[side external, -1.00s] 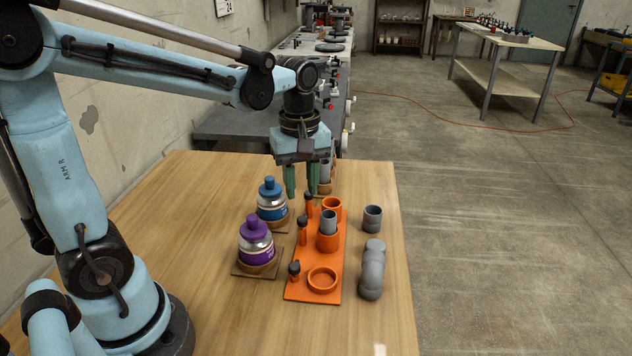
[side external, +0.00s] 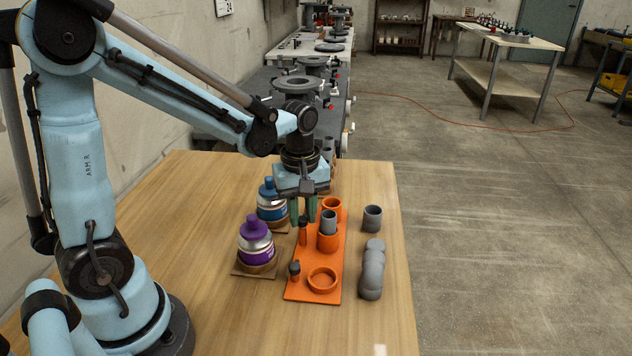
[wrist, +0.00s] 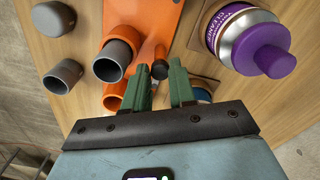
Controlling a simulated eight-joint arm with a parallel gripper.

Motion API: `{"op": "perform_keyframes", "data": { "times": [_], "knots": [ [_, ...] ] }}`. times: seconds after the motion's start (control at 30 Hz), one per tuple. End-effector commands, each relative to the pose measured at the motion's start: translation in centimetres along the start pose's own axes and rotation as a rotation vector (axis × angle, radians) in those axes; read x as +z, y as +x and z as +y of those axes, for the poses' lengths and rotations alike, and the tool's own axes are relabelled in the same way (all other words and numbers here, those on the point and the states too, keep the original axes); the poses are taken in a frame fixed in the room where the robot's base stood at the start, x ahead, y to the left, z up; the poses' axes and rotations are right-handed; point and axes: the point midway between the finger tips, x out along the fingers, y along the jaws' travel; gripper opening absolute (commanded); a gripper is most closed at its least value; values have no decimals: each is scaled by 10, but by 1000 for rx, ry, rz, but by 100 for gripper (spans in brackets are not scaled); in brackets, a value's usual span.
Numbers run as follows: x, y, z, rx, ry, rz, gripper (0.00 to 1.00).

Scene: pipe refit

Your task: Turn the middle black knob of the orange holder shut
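The orange holder (side external: 299,292) lies on the wooden table, with black-topped knobs along its left side. The middle black knob (side external: 303,222) is just below and between my fingertips; it also shows in the wrist view (wrist: 160,70). My gripper (side external: 303,222) points down with its two green fingers apart, one on either side of that knob. I cannot tell whether they touch it. The near black knob (side external: 294,268) stands clear. The far knob is hidden behind my fingers. A grey pipe (side external: 328,220) stands in the holder's middle socket; the near socket (side external: 322,280) is empty.
A purple-capped bottle (side external: 256,245) and a blue-capped bottle (side external: 271,204) stand close on the left. Bare table lies in front.

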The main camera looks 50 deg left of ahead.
Motion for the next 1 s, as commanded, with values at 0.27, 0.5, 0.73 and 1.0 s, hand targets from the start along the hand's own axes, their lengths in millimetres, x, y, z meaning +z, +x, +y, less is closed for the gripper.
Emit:
{"op": "perform_keyframes", "data": {
  "times": [0.27,0.5,0.73,1.0],
  "knots": [
    [0,0,0,0,1,0,0],
    [0,0,0,0,42,0,0],
    [0,0,0,-2,176,0,0],
    [0,0,0,-2,423,0,0]
  ]
}}
